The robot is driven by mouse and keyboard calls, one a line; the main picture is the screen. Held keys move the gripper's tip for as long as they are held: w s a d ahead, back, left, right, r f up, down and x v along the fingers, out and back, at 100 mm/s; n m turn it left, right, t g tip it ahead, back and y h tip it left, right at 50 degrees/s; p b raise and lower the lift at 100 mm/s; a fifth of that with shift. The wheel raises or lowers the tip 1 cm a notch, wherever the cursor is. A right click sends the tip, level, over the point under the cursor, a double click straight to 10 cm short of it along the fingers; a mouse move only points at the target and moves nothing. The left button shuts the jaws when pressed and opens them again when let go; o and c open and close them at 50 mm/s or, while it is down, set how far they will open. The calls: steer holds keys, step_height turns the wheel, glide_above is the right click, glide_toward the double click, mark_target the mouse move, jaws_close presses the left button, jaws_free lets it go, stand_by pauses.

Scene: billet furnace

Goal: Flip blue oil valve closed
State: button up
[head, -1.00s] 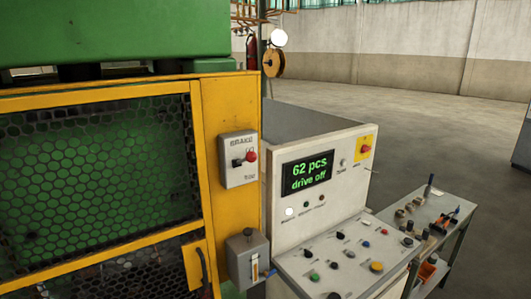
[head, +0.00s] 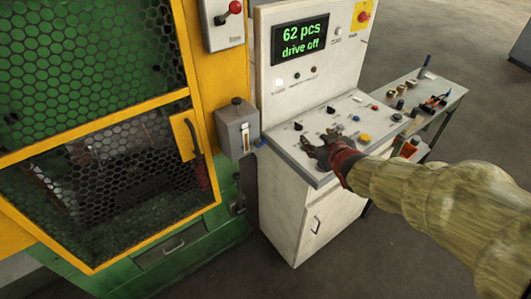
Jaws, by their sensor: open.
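A grey oil box (head: 238,130) with a sight glass is mounted low on the yellow machine post. A small blue lever (head: 261,143), which looks like the oil valve handle, sticks out at its lower right, beside the console's left edge. The lever is small, so I cannot tell its exact angle. My gripper (head: 312,146) is open and empty, above the front left of the sloping control panel. It is to the right of the blue lever and apart from it.
The white console (head: 312,218) has several knobs and buttons and a display reading "62 pcs drive off". The mesh guard door (head: 90,150) has a dark handle. A brake box (head: 222,22) is above. A tool bench (head: 440,98) stands at right. Floor is clear in front.

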steer(key=w+a+f+n+t+y+b, duration=0.2)
steer(key=w+a+f+n+y+b, duration=0.15)
steer(key=w+a+f, duration=0.4)
steer(key=n+y, duration=0.2)
steer(key=y, duration=0.4)
glide_toward(263, 144)
steer(key=shift+h, duration=0.25)
steer(key=shift+b+x, duration=1.4)
steer(key=shift+x, duration=2.7)
steer(key=shift+s+a+r, duration=0.1)
steer(key=shift+a, duration=0.05)
steer(key=shift+c, duration=0.4)
steer(key=c, duration=1.1)
steer(key=shift+m, duration=0.25)
steer(key=shift+m+p, duration=0.5)
steer(key=shift+m, duration=1.1)
